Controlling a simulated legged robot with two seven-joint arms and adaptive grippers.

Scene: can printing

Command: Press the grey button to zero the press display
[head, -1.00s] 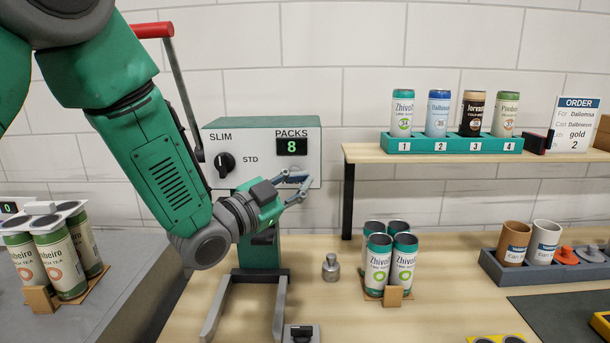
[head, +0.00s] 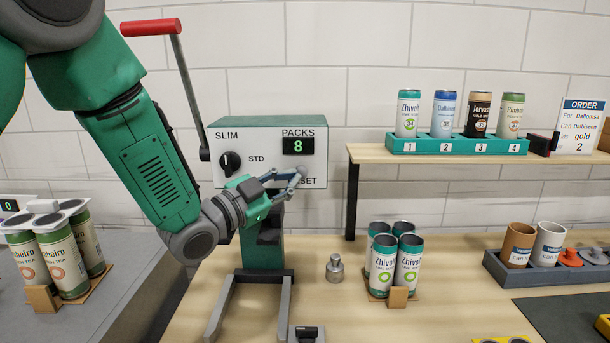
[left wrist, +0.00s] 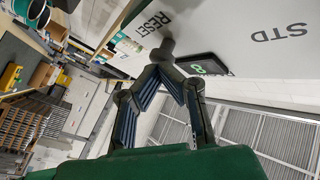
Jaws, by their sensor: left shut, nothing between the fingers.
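The press (head: 270,125) is a grey-white box with a green top, and its PACKS display (head: 298,146) reads 8. The grey button (head: 302,171) sits low on its front face, by the partly covered RESET label. It also shows in the left wrist view (left wrist: 167,46). My left gripper (head: 295,175) is shut and empty, with its fingertips right at the button. In the left wrist view the fingertips (left wrist: 163,62) meet at the button's near end; I cannot tell whether it is pressed in. My right gripper is not in view.
A black selector dial (head: 230,163) is left of my gripper, and a red-handled lever (head: 150,27) rises beside the press. A small metal weight (head: 335,268) and a pack of Zhivo cans (head: 384,265) stand on the table. A shelf (head: 372,153) is at right.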

